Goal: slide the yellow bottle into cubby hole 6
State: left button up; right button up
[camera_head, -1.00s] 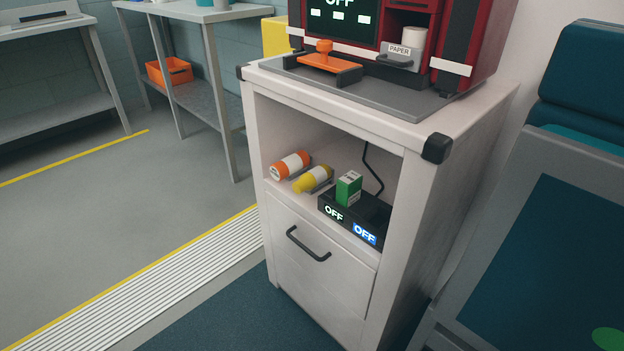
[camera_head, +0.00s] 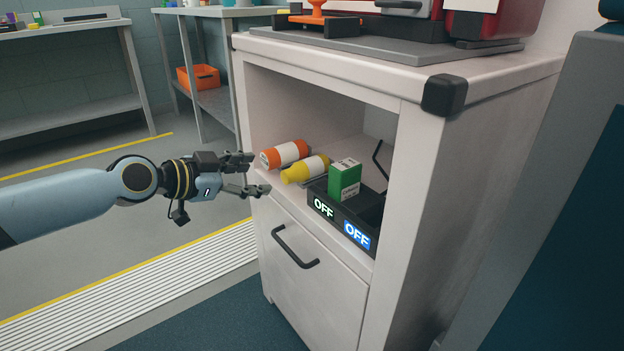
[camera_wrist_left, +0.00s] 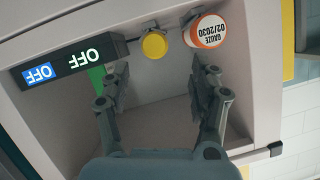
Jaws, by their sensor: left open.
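The yellow bottle (camera_head: 303,170) lies on its side on the cabinet's open shelf, its cap end toward the front edge. Its round yellow cap (camera_wrist_left: 154,44) faces me in the left wrist view. My left gripper (camera_head: 256,173) is open and empty, level with the shelf front and apart from the bottle. In the wrist view its two fingers (camera_wrist_left: 157,85) are spread wide, with the bottle beyond and between them. No numbered cubby hole shows. My right gripper is not in view.
An orange and white gauze roll (camera_head: 285,154) lies beside the bottle, also in the wrist view (camera_wrist_left: 208,30). The cabinet top (camera_head: 340,60) overhangs the shelf.

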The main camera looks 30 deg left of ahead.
aim_at(285, 176)
pick_arm(q)
jog(key=x, duration=0.4)
jog(key=shift+b, duration=0.35)
jog(key=x, duration=0.2)
jog(key=d+x, duration=0.1)
jog(key=x, duration=0.1)
jog(key=shift+f+b, duration=0.1)
jog(key=shift+b, duration=0.3)
jog(key=shift+w+d+f, duration=0.15)
jog(key=shift+w+f, duration=0.05)
jog(key=shift+w, duration=0.25)
jog(key=c, duration=1.2)
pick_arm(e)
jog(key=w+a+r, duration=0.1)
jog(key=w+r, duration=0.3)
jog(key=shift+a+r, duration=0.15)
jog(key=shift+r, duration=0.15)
pick_arm(q)
jog(key=shift+r, duration=0.15)
